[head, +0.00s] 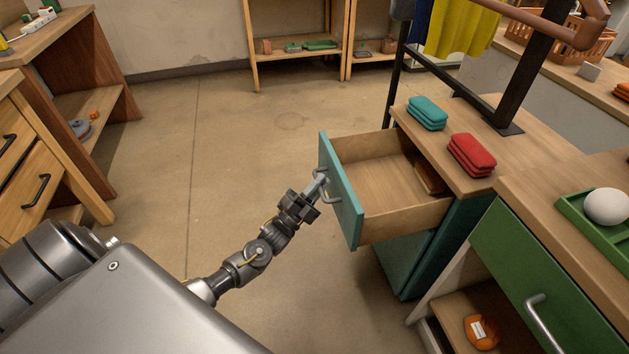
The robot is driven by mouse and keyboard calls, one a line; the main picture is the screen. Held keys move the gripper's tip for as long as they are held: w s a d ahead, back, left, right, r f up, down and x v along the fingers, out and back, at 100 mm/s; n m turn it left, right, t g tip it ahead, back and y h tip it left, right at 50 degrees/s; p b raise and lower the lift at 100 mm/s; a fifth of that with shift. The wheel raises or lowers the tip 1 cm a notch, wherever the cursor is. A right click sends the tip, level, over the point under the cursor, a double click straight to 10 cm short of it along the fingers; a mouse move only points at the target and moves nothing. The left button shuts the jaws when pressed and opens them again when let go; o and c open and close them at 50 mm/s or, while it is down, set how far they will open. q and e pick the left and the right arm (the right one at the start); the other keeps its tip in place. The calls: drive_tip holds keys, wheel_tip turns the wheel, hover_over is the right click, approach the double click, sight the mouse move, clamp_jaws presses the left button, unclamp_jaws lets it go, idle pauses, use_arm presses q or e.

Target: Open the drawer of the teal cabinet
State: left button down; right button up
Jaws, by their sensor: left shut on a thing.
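The teal cabinet (408,268) stands right of centre, with a wooden top. Its drawer is pulled well out to the left, with the teal front (344,202) facing left and the wooden inside (385,195) showing. A brownish thing (430,180) lies inside at the back right, partly under the cabinet top. My left gripper (318,187) is shut on the drawer's grey handle (328,190) at the teal front. My right gripper is not in view.
Teal (427,113) and red (472,156) folded stacks lie on the cabinet top. A green-drawer cabinet (530,275) with a green tray (590,228) and white ball stands at the right front. Wooden drawers (30,180) stand at the left. The floor between is clear.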

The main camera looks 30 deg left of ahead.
use_arm(q)
drive_tip(key=shift+s+a, duration=0.25)
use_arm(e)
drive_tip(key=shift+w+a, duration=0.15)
use_arm(q)
drive_tip(key=c, duration=1.7)
unclamp_jaws()
